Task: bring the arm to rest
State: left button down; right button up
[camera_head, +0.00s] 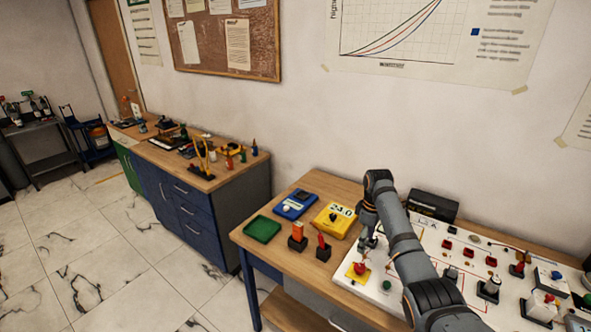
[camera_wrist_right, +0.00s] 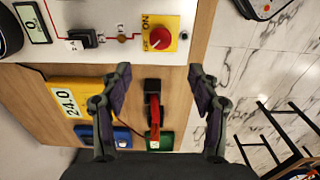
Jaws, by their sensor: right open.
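My right arm (camera_head: 405,245) reaches in from the lower right over the white panel (camera_head: 440,242). My right gripper (camera_head: 368,243) is above the panel's left part, close to a red knob on a yellow plate (camera_head: 357,271). In the right wrist view its fingers (camera_wrist_right: 160,76) are spread wide with nothing gripped between them. The red knob (camera_wrist_right: 160,38) shows beyond the fingertips there. A red-handled piece in a black holder (camera_wrist_right: 153,112) shows between the fingers, apart from them. My left gripper is not in view.
The wooden table holds a yellow meter reading 24.0 (camera_head: 335,219), a blue device (camera_head: 295,204), a green tray (camera_head: 262,229) and an orange piece in a black holder (camera_head: 297,236). A black box (camera_head: 433,204) stands behind the panel. A blue cabinet (camera_head: 215,215) and open floor are left.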

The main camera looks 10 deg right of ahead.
jog(key=s+a+f+m+t+h, duration=0.1)
jog(key=s+a+f, duration=0.3)
jog(key=s+f, duration=0.15)
jog(key=s+a+f+m+t, duration=0.1)
jog(key=s+a+f+m, duration=0.15)
jog(key=s+f, duration=0.35)
jog(key=s+a+r+m+t, duration=0.1)
jog(key=s+a+r+m, duration=0.15)
jog(key=s, duration=0.65)
jog(key=s+a+r+m+t, duration=0.1)
jog(key=s+a+r, duration=0.25)
jog(key=s, duration=0.45)
notch_tip(320, 180, down, 30)
jog(key=s+d+g+b, duration=0.2)
jog(key=s+b, duration=0.1)
jog(key=s+f+b, duration=0.3)
jog(key=s+f, duration=1.5)
jog(key=f, duration=0.1)
jog(key=shift+s+d+m+g, duration=0.35)
jog(key=shift+d+m+g, duration=0.05)
jog(key=shift+d, duration=0.05)
